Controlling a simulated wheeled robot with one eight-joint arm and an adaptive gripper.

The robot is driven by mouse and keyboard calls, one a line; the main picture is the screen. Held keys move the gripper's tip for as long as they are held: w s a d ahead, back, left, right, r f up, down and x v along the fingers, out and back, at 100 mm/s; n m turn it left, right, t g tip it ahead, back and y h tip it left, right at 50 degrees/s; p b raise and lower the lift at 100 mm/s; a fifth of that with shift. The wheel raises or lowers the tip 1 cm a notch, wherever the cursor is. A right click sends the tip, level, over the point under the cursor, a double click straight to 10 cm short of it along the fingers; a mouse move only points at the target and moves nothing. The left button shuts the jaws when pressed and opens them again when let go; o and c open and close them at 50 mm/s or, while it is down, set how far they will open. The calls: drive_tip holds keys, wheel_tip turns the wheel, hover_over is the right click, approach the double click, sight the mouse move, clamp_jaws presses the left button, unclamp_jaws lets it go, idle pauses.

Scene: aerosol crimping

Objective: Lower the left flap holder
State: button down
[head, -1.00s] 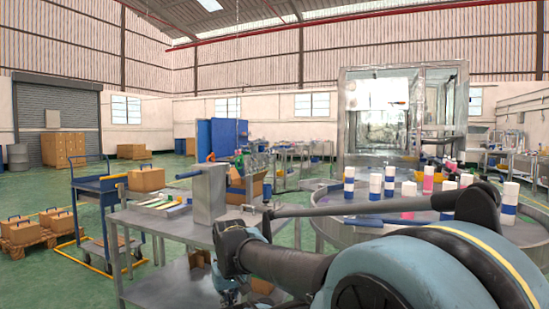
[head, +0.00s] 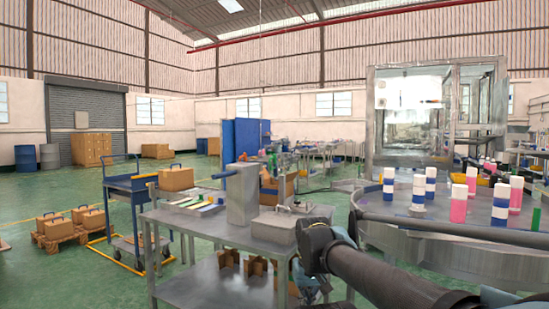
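I cannot make out with certainty which part is the left flap holder. A grey metal post (head: 242,193) stands on the steel table (head: 178,218), with a blue bar (head: 224,175) sticking out to the left near its top. Behind the post is an open cardboard box (head: 284,187), partly hidden, with small coloured parts around it. My arm reaches in from the lower right and bends down at the table's right front edge. My gripper is not visible. I see no contact between my arm and the post or box.
A grey lidded case (head: 290,225) lies on the table, and cardboard dividers (head: 256,265) sit on its lower shelf. A blue cart (head: 130,190) with a brown case stands left. A round metal turntable (head: 395,232) with several cans is right.

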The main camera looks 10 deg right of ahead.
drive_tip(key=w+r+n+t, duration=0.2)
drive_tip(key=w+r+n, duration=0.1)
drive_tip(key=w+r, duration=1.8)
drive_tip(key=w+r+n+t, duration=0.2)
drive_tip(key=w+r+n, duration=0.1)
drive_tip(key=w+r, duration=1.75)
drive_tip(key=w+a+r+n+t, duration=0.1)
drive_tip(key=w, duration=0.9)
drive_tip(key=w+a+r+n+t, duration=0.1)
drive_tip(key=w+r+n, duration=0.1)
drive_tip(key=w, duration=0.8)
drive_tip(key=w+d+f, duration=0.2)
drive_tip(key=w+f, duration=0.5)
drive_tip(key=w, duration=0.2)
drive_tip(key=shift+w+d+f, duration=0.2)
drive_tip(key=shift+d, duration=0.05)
